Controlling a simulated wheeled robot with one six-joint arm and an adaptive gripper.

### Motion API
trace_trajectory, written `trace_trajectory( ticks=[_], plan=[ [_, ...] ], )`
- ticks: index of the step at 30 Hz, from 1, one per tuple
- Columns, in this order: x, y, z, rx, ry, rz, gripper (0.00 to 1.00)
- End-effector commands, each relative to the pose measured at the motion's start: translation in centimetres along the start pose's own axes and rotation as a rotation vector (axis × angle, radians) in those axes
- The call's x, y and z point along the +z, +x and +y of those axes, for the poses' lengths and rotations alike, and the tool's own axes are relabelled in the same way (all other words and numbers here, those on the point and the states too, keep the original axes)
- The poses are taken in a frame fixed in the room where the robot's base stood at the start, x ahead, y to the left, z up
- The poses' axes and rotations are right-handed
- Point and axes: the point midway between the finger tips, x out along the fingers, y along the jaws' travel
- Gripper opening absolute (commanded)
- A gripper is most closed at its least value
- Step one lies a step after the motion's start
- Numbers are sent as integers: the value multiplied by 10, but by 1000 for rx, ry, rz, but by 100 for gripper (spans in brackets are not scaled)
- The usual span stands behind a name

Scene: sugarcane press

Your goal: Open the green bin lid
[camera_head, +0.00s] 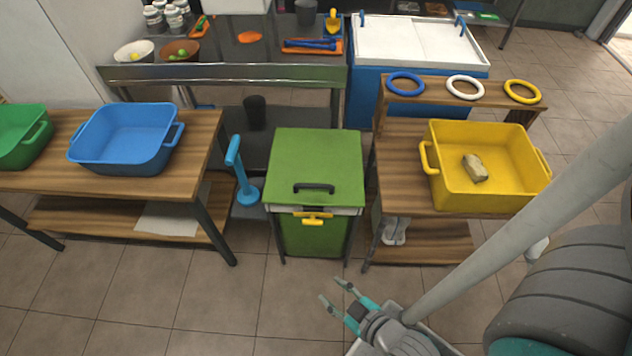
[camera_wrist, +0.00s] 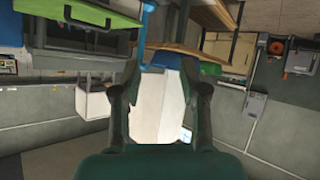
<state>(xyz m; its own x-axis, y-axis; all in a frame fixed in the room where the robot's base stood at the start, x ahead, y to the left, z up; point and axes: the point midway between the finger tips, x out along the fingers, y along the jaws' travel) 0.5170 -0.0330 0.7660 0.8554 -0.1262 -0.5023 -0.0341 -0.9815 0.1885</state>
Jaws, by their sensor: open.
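The green bin (camera_head: 312,236) stands between two wooden tables. Its flat green lid (camera_head: 315,160) lies shut on top, with a black handle (camera_head: 314,187) near the front edge. A yellow latch-like piece (camera_head: 313,217) sits on the bin's front just below the lid. My gripper (camera_head: 331,290) is open and empty, in front of the bin and to its lower right in the head view, apart from the handle. In the wrist view my gripper (camera_wrist: 160,72) shows two spread fingers with nothing held between them.
A blue tub (camera_head: 125,138) stands on the left table. A yellow tub (camera_head: 480,190) holding a stone-like lump (camera_head: 475,168) stands on the right table. A blue upright tool (camera_head: 240,172) is left of the bin. The tiled floor (camera_head: 170,300) in front is clear.

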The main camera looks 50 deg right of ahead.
Motion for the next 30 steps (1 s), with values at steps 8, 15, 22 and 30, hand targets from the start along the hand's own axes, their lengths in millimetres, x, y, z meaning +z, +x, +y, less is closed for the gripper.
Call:
trace_trajectory(
  ticks=[8, 15, 22, 30],
  plan=[
    [7, 89, 24, -11, -96, -152, 43],
    [-2, 151, 58, -71, -187, -269, 43],
    [-24, 195, 106, -160, -280, -360, 43],
    [-63, 220, 177, -294, -402, -435, 43]
  ],
)
